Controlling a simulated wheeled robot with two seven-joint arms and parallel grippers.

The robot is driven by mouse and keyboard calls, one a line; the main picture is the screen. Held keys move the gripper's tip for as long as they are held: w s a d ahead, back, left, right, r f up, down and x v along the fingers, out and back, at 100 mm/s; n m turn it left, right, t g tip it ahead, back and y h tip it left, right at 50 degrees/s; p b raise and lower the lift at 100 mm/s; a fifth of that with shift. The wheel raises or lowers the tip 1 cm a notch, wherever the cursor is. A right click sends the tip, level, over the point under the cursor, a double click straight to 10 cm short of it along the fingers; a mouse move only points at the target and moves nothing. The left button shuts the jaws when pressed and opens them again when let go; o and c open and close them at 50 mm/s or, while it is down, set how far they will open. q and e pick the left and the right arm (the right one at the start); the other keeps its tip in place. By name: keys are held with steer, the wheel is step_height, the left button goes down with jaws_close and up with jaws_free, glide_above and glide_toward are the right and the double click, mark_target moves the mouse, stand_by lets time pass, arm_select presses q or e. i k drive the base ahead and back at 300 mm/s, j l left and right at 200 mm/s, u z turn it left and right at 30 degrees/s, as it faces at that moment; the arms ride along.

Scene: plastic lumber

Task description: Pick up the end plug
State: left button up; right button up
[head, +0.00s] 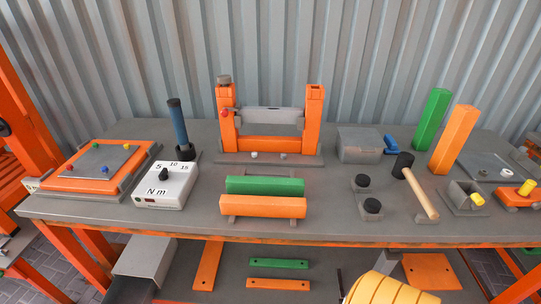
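Two short black round plugs stand on the grey bench (330,225) right of its middle, the rear plug (362,180) and the front plug (372,205). Each seems to rest on a small dark base. They look like end plugs, but I cannot tell which one is meant. A mallet (420,192) with a black head and pale handle lies just to their right. Neither of my grippers is in view, and nothing visible touches the plugs.
Left of the plugs lie a green bar (265,185) and an orange bar (263,207). Behind stands an orange frame (228,125), with a grey box (358,147) to its right. Upright green (432,118) and orange posts (453,140) stand at back right. A white torque box (165,185) is left.

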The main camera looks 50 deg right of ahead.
mark_target(363, 180)
steer(key=z, duration=0.45)
steer(key=l+z, duration=0.1)
steer(key=z, duration=0.8)
steer(key=l+z, duration=0.1)
steer(key=z, duration=0.8)
